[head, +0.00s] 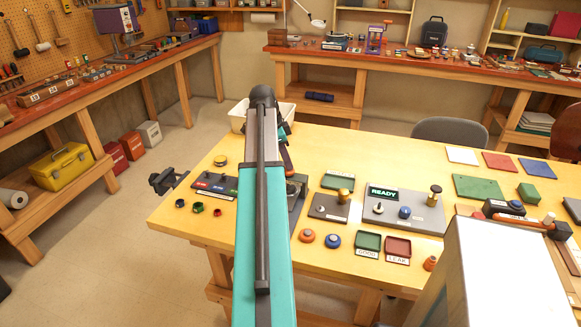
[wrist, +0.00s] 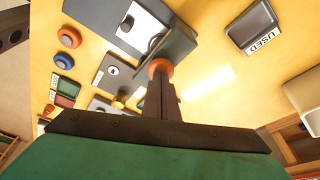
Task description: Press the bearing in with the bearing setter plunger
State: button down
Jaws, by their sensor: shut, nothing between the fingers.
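The bearing setter (wrist: 172,42) is a dark grey block device at the top middle of the wrist view, with a white plate in front of it. Its plunger appears to be the orange-red round knob (wrist: 159,67). My gripper (wrist: 160,84) is shut and empty, its fingertips right at the knob; I cannot tell whether they touch it. I cannot make out the bearing.
On the yellow table, a plate with a brass knob (head: 328,207) and a READY tester (head: 403,213) stand to the right. Orange (head: 306,236) and blue (head: 333,240) rings and green and red trays lie in front. A USED tray (wrist: 257,25) is at the upper right.

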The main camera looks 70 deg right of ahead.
jog(key=shift+r, duration=0.15)
jog(key=shift+r+p, duration=1.65)
jog(key=shift+r, duration=0.95)
